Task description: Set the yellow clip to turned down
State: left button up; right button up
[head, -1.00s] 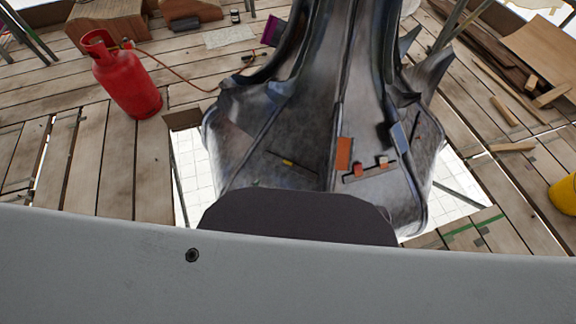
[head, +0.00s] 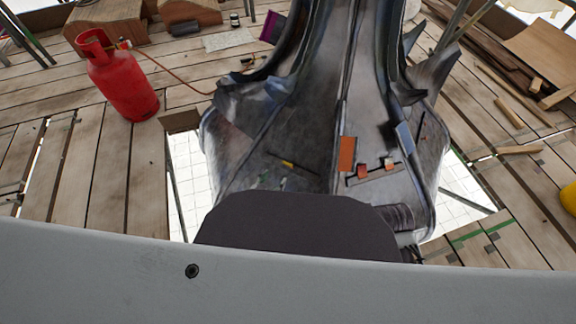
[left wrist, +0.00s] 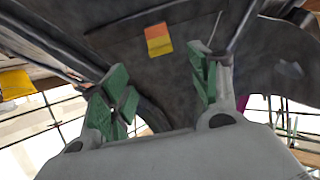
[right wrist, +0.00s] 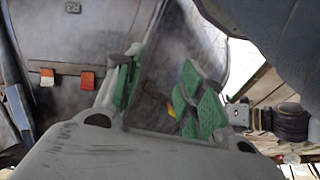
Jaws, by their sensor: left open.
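The yellow clip (head: 287,163) is a small yellow piece on a thin dark bar on the left part of the dark metal spire (head: 315,120) in the head view. A bit of yellow, likely the clip (right wrist: 171,110), shows beside a green finger pad in the right wrist view. My right gripper (right wrist: 160,78) is open and empty, facing the spire.
An orange plate (head: 347,154) and two small orange-red tabs, one (head: 362,171) left of the other (head: 388,163), sit right of the clip. A red gas cylinder (head: 122,80) stands on the planks at left. Openings in the deck flank the spire's base.

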aim_at(288, 164)
pick_arm(q)
jog(key=shift+w, duration=0.1)
dwell(0.3)
jog(key=shift+b+x, duration=2.8)
jog(key=shift+x, duration=4)
pick_arm(e)
jog(key=w+a+f+t+y, duration=0.1)
jog(key=a+f+t, duration=0.1)
jog(key=f, duration=0.4)
jog(key=shift+a+f+y, duration=0.3)
jog(key=shift+a+f, duration=0.05)
jog(key=shift+a, duration=0.15)
pick_arm(q)
jog(key=shift+d, duration=0.15)
pick_arm(e)
jog(key=shift+w, duration=0.1)
pick_arm(q)
jog(key=c, duration=1)
jog(key=shift+c, duration=0.2)
pick_arm(e)
jog(key=shift+r, duration=0.15)
